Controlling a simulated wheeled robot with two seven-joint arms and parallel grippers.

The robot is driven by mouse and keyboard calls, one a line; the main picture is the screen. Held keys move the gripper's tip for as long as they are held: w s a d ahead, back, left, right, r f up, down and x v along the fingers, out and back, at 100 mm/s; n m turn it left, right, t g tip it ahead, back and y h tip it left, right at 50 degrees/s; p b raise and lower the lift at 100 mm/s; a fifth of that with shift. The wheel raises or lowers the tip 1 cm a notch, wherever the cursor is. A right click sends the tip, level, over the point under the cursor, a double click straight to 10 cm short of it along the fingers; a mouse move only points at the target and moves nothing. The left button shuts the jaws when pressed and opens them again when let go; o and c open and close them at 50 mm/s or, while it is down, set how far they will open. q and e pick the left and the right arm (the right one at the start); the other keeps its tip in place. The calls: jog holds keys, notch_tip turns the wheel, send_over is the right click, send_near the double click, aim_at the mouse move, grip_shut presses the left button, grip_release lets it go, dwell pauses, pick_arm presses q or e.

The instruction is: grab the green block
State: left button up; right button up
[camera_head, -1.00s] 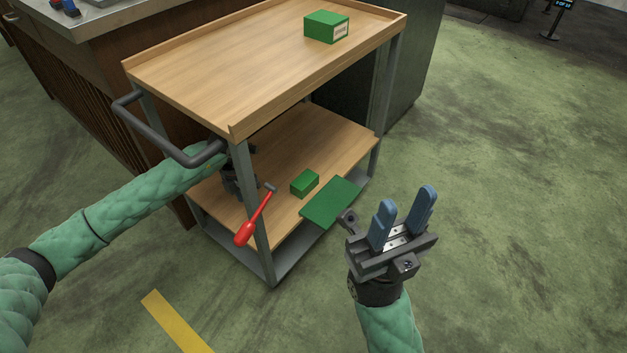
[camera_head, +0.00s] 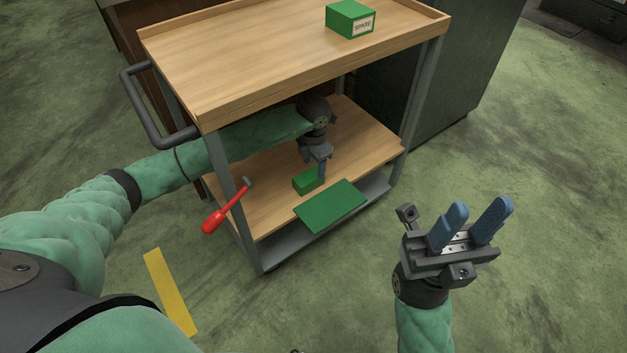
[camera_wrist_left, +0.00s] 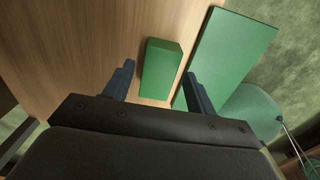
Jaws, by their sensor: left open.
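The small green block (camera_head: 305,181) lies on the cart's lower shelf; it also shows in the left wrist view (camera_wrist_left: 161,68). My left gripper (camera_head: 321,172) reaches in under the top shelf, just above and beside the block. In the left wrist view its two dark blue fingers (camera_wrist_left: 159,72) are apart, and the block appears between them, closer to the right finger. Nothing is held. Part of the left fingers is hidden in the head view. My right gripper (camera_head: 480,206) is open and empty, away from the cart at the right.
A flat green panel (camera_head: 332,207) lies beside the block at the shelf's front edge. A red-handled tool (camera_head: 216,220) shows near the front post. A larger green box (camera_head: 350,19) stands on the top shelf (camera_head: 240,55). The cart's handle (camera_head: 140,110) is at left.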

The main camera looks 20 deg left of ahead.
aim_at(311, 175)
pick_arm(q)
jog(key=shift+s+a+f+b, duration=0.15)
jog(key=shift+f+b, duration=0.1)
jog(key=shift+f, duration=0.7)
jog(key=shift+s+f+b, duration=0.2)
jog(key=shift+f, duration=0.8)
jog(key=shift+s+a+f+b, duration=0.15)
jog(key=shift+f+b, duration=0.1)
jog(key=shift+f, duration=0.7)
jog(key=c, duration=0.8)
